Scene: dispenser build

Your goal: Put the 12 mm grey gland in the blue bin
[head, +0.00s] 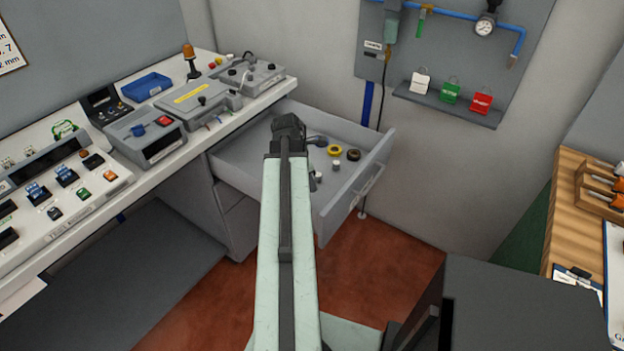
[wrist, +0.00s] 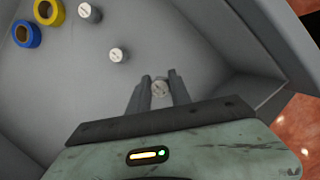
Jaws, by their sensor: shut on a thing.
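My gripper (wrist: 158,88) is shut on a small round grey piece with a slotted top, which looks like a gland (wrist: 160,89). It sits between the two fingertips, above or at the floor of the open drawer; I cannot tell if it touches. Its size cannot be read. Two similar pale pieces, one nearer (wrist: 117,55) and one farther (wrist: 89,13), stand in the drawer. A blue bin (head: 147,86), small and shallow, sits on the bench top at the left, well away from the drawer.
The grey drawer (head: 345,205) is pulled out under the bench. In it lie a yellow ring (wrist: 27,34) and a blue ring (wrist: 48,11). Grey boxes (head: 196,101) and an orange beacon (head: 190,62) stand near the bin. A wooden table (head: 566,215) is at the right.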

